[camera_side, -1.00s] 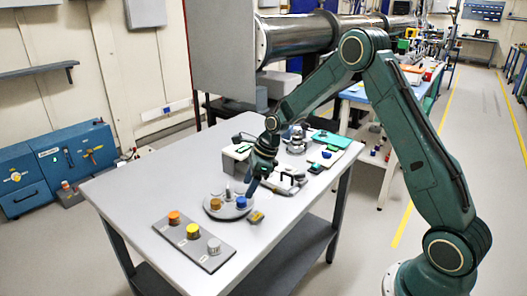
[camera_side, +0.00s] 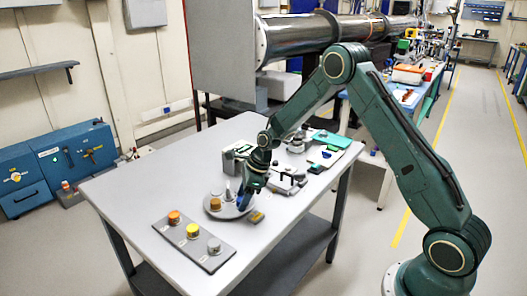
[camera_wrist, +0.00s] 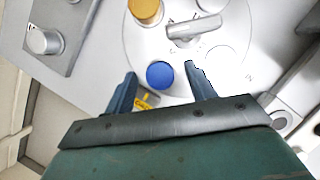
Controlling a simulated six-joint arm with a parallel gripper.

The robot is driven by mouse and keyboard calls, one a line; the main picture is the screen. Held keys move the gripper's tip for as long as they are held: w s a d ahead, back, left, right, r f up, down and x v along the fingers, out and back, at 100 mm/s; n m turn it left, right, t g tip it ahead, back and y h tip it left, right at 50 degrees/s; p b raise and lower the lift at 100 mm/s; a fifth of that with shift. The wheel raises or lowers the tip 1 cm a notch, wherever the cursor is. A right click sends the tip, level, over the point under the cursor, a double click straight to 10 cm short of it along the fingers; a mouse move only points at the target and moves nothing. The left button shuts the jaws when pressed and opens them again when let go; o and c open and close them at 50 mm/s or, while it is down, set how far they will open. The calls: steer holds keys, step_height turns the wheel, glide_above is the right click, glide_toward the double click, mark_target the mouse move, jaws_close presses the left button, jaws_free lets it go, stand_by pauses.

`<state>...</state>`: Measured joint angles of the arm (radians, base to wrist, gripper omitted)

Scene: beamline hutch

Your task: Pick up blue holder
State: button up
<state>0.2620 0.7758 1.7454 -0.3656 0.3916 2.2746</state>
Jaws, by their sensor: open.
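The blue holder (camera_wrist: 160,75) is a small round blue piece on a round grey disc (camera_wrist: 185,40). In the side view the blue holder (camera_side: 241,202) is partly covered by my gripper. My gripper (camera_side: 245,204) is low over the disc. In the wrist view my gripper (camera_wrist: 162,78) is open, with the blue holder between the ends of its two fingers and visible space on either side. I cannot tell how far above the holder the fingertips are.
An orange-brown holder (camera_wrist: 146,10) and an upright metal post (camera_side: 228,189) stand on the same disc. A yellow piece (camera_side: 257,216) lies beside it. A grey plate (camera_side: 166,232) with orange, yellow and silver knobs lies at left. Instruments crowd the table behind.

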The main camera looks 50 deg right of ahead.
steer(key=c, duration=1.1)
steer(key=shift+o, duration=0.2)
step_height(320, 180, up, 20)
stand_by(0.7)
